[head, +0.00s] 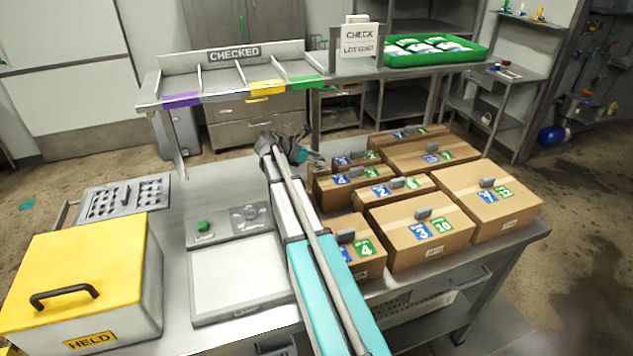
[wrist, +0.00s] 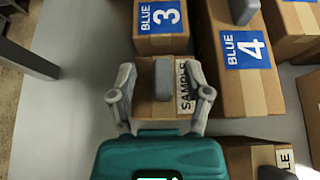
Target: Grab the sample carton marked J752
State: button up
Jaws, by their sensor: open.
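A small brown carton (wrist: 160,107) with a grey tab on top and a partly covered "SAMPLE" label lies between my fingers in the wrist view. My gripper (wrist: 163,88) is open, with one finger at each side of the grey tab; I cannot tell whether they touch the carton. In the head view my gripper (head: 298,150) is over the back left of the carton group. No code J752 can be read in either view. Several labelled cartons stand on the steel table, among them one marked blue 3 and green 10 (head: 420,238).
A carton marked BLUE 3 (wrist: 162,25) is just beyond the small carton, and one marked BLUE 4 (wrist: 243,60) is to its right.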

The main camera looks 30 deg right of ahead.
jog(key=shift+d, duration=0.15)
dwell(0.4)
grip_shut()
